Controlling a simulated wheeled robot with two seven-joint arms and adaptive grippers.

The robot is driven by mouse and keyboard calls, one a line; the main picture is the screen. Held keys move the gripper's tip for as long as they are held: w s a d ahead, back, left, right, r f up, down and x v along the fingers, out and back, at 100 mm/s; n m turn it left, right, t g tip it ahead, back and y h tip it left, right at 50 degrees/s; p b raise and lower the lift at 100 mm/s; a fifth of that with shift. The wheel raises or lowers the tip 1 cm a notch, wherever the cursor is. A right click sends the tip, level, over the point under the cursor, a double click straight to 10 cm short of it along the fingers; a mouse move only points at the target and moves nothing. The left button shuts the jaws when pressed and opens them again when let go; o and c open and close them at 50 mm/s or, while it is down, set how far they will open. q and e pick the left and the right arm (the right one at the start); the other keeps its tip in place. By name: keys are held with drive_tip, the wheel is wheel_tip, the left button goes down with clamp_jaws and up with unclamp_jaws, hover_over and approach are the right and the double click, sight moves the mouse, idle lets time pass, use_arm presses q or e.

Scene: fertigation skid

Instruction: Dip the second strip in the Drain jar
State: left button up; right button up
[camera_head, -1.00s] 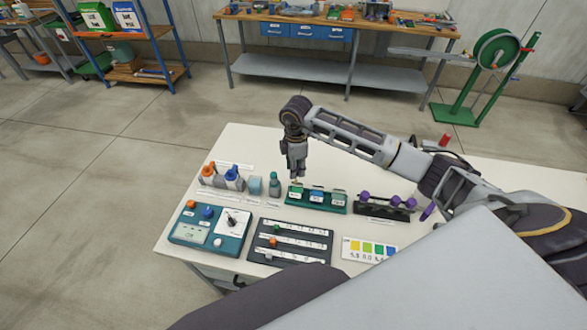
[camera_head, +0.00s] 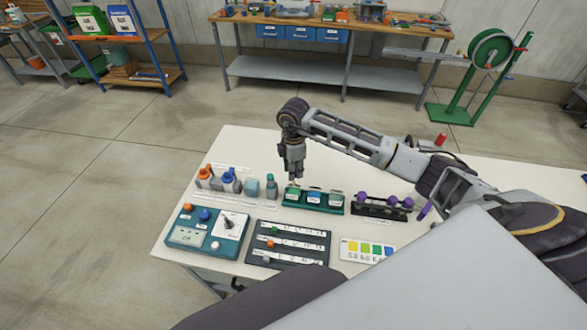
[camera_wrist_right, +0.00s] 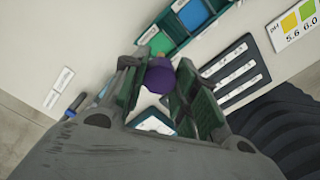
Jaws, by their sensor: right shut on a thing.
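In the head view my right gripper (camera_head: 294,178) points down over the left end of a green rack (camera_head: 330,209). In the right wrist view its fingers (camera_wrist_right: 158,66) are shut on a purple-ended strip (camera_wrist_right: 160,80). The strip's lower part is hard to make out. The rack holds a left green jar (camera_head: 292,194), a blue jar (camera_head: 314,196) and a right green jar (camera_head: 336,198). The left green jar also shows just beyond the fingers in the wrist view (camera_wrist_right: 158,42). I cannot read which label says Drain, nor tell whether the strip touches liquid. My left gripper is out of view.
A black holder (camera_head: 380,211) with more purple-ended strips stands right of the rack. In front lie a dark slider board (camera_head: 288,243), a colour chart (camera_head: 366,250) and a teal meter (camera_head: 205,232). Bottles (camera_head: 228,182) stand at left. The table's back left (camera_head: 240,145) is clear.

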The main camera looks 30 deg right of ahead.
sight(294, 184)
drive_tip(key=shift+f+b, duration=2.4)
drive_tip(key=shift+f, duration=1.55)
drive_tip(key=shift+r, duration=0.1)
drive_tip(key=shift+r+p, duration=2.95)
drive_tip(key=shift+r, duration=1.25)
